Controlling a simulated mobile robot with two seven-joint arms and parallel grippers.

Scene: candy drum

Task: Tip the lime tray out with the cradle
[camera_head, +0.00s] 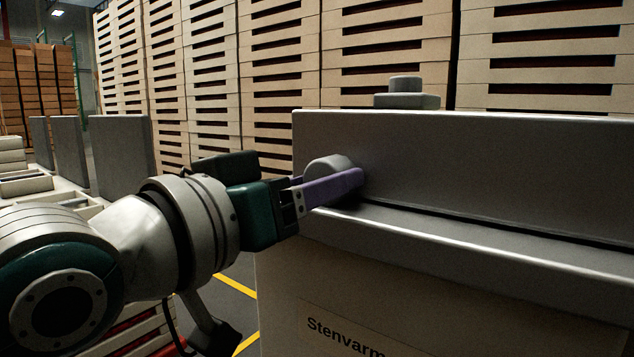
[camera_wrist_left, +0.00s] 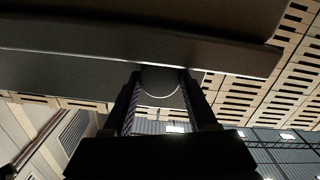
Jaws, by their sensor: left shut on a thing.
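My left gripper (camera_head: 345,175) reaches in from the left with purple fingers. They are shut on a round grey knob (camera_head: 326,163) at the left end of a grey machine. The knob also shows between the two fingers in the left wrist view (camera_wrist_left: 160,82). The machine has a long grey upper panel (camera_head: 470,160) above a ledge (camera_head: 480,240), with a dark gap between them. I cannot tell from these views whether this is the cradle. No lime tray shows. My right gripper is in neither view.
A stepped grey cap (camera_head: 406,92) shows above the panel. The pale machine front (camera_head: 350,310) bears the partly cut-off word "Stenvarm". Tall stacks of beige slatted crates (camera_head: 280,80) stand behind. Upright grey panels (camera_head: 120,155) and pale trays are at left. Yellow lines mark the floor.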

